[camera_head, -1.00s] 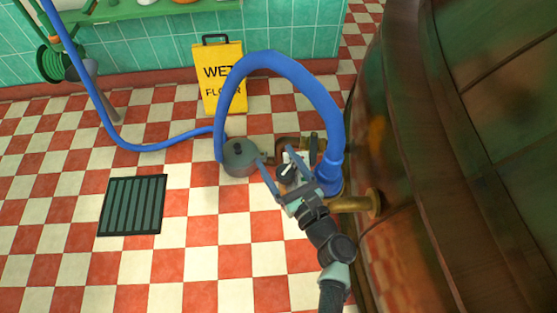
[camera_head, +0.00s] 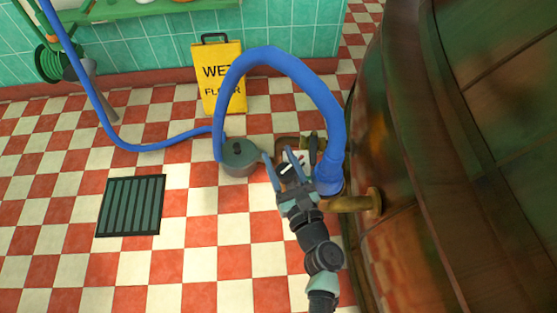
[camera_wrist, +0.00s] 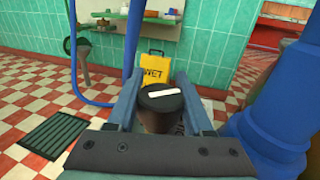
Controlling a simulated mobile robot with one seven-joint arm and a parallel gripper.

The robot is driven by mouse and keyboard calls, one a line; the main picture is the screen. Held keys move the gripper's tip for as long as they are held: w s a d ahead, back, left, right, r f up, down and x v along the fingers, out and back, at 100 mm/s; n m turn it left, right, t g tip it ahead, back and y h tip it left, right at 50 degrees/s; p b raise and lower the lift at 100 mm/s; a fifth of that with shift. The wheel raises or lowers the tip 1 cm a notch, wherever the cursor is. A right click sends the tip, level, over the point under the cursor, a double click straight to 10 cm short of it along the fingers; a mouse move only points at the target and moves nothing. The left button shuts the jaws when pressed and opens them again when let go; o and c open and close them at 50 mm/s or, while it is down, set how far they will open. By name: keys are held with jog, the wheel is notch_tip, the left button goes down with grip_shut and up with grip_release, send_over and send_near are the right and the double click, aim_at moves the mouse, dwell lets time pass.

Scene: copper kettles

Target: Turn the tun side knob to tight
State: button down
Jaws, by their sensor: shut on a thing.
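The side knob (camera_wrist: 160,100) is a dark round knob with a white pointer bar on its top, seen in the middle of the wrist view. The bar lies nearly level across the picture, its right end slightly raised. My gripper (camera_wrist: 158,86) has one finger on each side of the knob and is shut on it. In the head view my gripper (camera_head: 290,160) reaches up to the knob from below, beside the brass pipe (camera_head: 347,203) of the big copper tun (camera_head: 400,150). The fingers partly hide the knob there. I cannot make out a tight mark.
A thick blue hose (camera_head: 330,110) arches close over the gripper and stands close at its right in the wrist view. A grey pump (camera_head: 240,160) sits left. A yellow wet-floor sign (camera_head: 220,75) stands behind, and a floor grate (camera_head: 131,206) lies left on open checkered floor.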

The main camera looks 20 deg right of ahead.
jog(key=shift+s+d+f+m+g+h+b, duration=0.25)
jog(key=shift+m+g+h+b, duration=0.5)
jog(key=shift+m+h+b, duration=0.9)
jog(key=shift+d+r+m+g+h+b, duration=0.3)
jog(key=shift+m+g+h+b, duration=0.65)
jog(key=shift+h+b, duration=1.1)
jog(key=shift+s+d+f+m+g+h+b, duration=0.15)
jog(key=shift+d+m+g+h+b, duration=0.35)
jog(key=shift+m+h+b, duration=1.35)
jog(key=shift+n+h, duration=0.25)
jog(key=shift+h, duration=0.1)
jog(key=shift+c, duration=1.5)
grip_release()
jog(key=shift+a, duration=0.1)
jog(key=p+v, duration=0.3)
jog(key=v, duration=1)
jog(key=shift+r, duration=0.2)
jog(key=shift+w, duration=0.1)
